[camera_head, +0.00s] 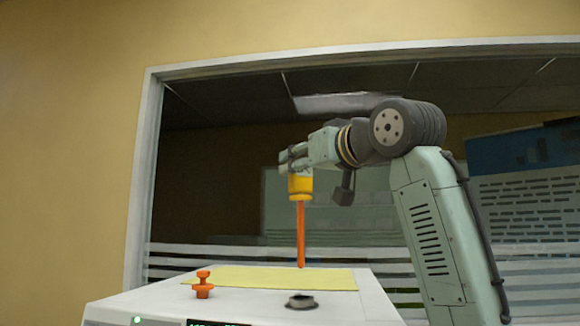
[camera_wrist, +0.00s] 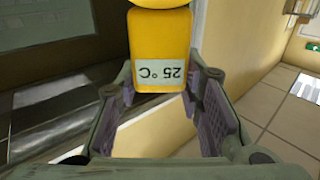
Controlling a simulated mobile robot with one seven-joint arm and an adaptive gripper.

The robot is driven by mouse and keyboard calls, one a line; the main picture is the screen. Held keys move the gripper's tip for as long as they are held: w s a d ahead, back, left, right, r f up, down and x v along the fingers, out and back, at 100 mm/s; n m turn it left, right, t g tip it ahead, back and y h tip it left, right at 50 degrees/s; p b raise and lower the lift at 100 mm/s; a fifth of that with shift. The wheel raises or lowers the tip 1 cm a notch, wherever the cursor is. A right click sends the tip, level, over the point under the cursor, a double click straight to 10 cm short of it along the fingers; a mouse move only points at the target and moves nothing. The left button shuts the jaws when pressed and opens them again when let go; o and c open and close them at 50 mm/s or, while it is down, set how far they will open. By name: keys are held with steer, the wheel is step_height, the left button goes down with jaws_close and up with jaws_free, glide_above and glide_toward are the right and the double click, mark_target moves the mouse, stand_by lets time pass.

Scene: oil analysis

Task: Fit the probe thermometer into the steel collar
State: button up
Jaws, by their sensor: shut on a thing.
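The probe thermometer (camera_head: 300,187) has a yellow body and a long thin orange probe (camera_head: 300,235) that hangs straight down. My gripper (camera_head: 294,167) is shut on the yellow body near its top. In the wrist view the yellow body (camera_wrist: 160,48) fills the space between the finger pads, and its display reads 25 °C upside down. The steel collar (camera_head: 301,301), a short dark grey ring, sits on the white machine top near its front edge. The probe tip appears above and apart from the collar; how far behind it lies I cannot tell.
An orange knobbed plug (camera_head: 203,285) stands on the white machine top (camera_head: 250,304) left of the collar. A yellow mat (camera_head: 270,278) lies flat behind them. A framed window is behind the machine. Tiled floor (camera_wrist: 270,105) shows in the wrist view.

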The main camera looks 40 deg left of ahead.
mark_target(302, 251)
steer(key=shift+f, duration=5.5)
steer(key=shift+f+b, duration=1.9)
steer(key=shift+f, duration=0.45)
steer(key=o, duration=1.2)
steer(key=shift+o, duration=0.2)
steer(key=v, duration=1.2)
